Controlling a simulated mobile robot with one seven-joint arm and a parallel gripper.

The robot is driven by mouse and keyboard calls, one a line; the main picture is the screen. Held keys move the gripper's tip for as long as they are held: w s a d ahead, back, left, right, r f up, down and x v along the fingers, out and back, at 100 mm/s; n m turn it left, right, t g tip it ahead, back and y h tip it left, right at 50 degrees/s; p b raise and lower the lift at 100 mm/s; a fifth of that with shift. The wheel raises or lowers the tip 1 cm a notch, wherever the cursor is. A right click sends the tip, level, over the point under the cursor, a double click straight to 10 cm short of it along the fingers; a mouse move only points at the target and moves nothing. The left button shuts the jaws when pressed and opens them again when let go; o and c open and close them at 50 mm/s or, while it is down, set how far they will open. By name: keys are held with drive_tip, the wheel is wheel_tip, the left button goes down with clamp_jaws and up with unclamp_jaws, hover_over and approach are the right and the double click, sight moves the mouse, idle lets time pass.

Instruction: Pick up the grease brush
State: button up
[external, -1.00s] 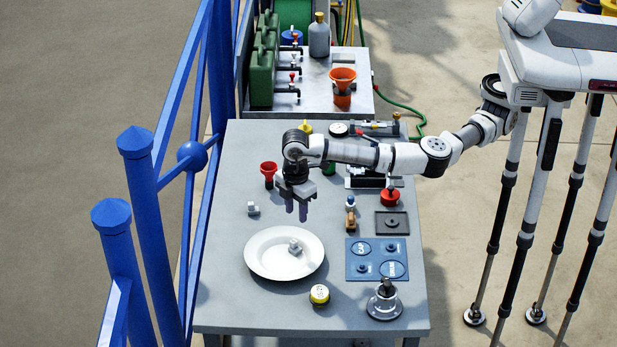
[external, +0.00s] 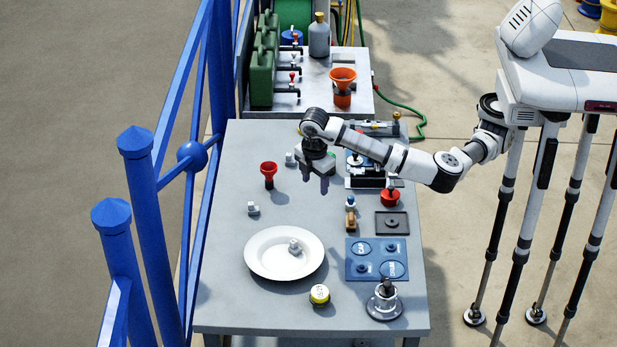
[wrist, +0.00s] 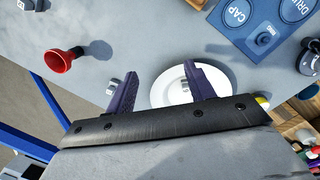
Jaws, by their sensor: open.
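My gripper (external: 316,184) is open and empty, above the back middle of the grey table. Its two dark purple fingers, spread apart, also show in the wrist view (wrist: 161,75). A small brown wooden-looking piece (external: 350,221) stands on the table to the right and nearer the front, by a small blue-and-white item (external: 350,202). It may be the grease brush, but it is too small to tell. I cannot make out a brush for sure in the wrist view.
A white plate (external: 262,263) holds a metal nut (external: 295,246). A red funnel (external: 268,170) stands left of my gripper. A blue railing (external: 148,220) lines the left side.

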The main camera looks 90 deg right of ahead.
drive_tip(key=b, duration=0.5)
hover_over(351, 197)
drive_tip(key=w+a, duration=0.2)
drive_tip(key=f, duration=0.1)
drive_tip(key=g, duration=0.1)
drive_tip(key=f+p, duration=0.1)
drive_tip(key=f, duration=0.3)
drive_tip(key=s+d+f, duration=0.1)
drive_tip(key=f, duration=0.4)
drive_tip(key=s+d+f+p, duration=0.1)
drive_tip(key=f, duration=0.3)
drive_tip(key=shift+f+p, duration=0.2)
drive_tip(key=shift+p, duration=0.1)
drive_tip(key=c, duration=1.1)
